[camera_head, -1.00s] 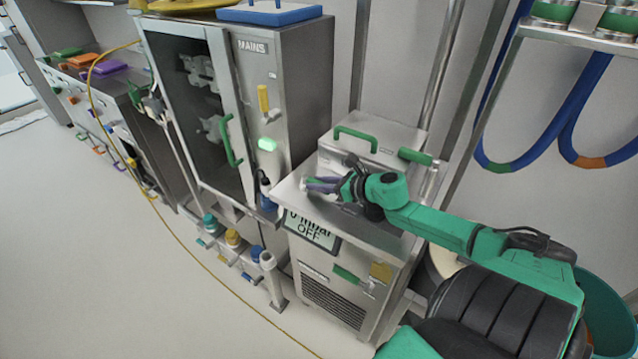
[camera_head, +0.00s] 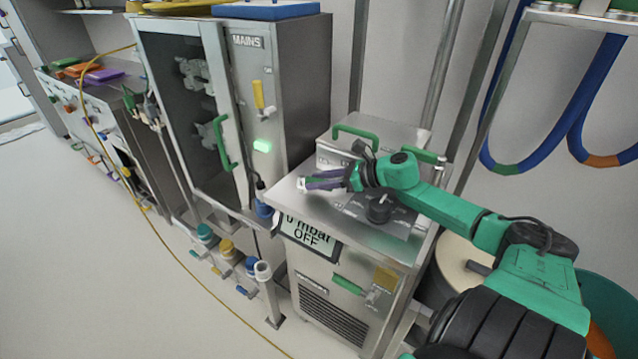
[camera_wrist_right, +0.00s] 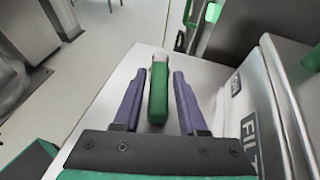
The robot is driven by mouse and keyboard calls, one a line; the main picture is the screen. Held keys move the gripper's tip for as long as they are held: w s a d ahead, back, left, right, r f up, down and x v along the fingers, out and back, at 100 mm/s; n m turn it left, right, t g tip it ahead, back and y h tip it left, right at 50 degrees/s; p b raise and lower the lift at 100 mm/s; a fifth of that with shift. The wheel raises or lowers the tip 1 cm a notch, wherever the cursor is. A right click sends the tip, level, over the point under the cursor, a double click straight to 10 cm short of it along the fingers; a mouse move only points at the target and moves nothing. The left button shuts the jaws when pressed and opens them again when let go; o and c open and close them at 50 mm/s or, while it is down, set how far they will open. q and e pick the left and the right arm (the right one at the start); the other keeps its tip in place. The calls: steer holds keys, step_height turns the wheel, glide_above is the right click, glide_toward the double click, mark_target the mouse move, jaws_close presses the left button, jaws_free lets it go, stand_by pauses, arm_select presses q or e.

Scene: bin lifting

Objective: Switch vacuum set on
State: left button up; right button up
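The vacuum set is a steel cabinet (camera_head: 345,275) whose display (camera_head: 308,236) reads "0 mbar OFF". A black knob (camera_head: 379,209) sits on its top panel. My right gripper (camera_head: 308,183) has purple fingers and hovers over the cabinet's top at its left edge. In the right wrist view the fingers (camera_wrist_right: 153,90) are open, on either side of a green lever handle (camera_wrist_right: 158,95) with a pale metal end, with a gap at each side. In the head view the fingers mostly hide this lever. My left gripper is not in view.
A tall cabinet marked MAINS (camera_head: 290,100) with a green lit lamp (camera_head: 262,145) stands to the left. A steel box with a green handle (camera_head: 365,136) sits behind my right gripper. A yellow cable (camera_head: 185,265) crosses the clear floor at left.

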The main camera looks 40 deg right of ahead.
steer(key=shift+o, duration=0.3)
steer(key=shift+s, duration=0.15)
steer(key=shift+s+d+r, duration=0.15)
steer(key=shift+s+d, duration=0.05)
steer(key=shift+s, duration=0.05)
steer(key=p+v, duration=0.2)
steer(key=v, duration=1.1)
steer(key=shift+r, duration=0.1)
steer(key=shift+s+d+r, duration=0.15)
steer(key=shift+s, duration=0.1)
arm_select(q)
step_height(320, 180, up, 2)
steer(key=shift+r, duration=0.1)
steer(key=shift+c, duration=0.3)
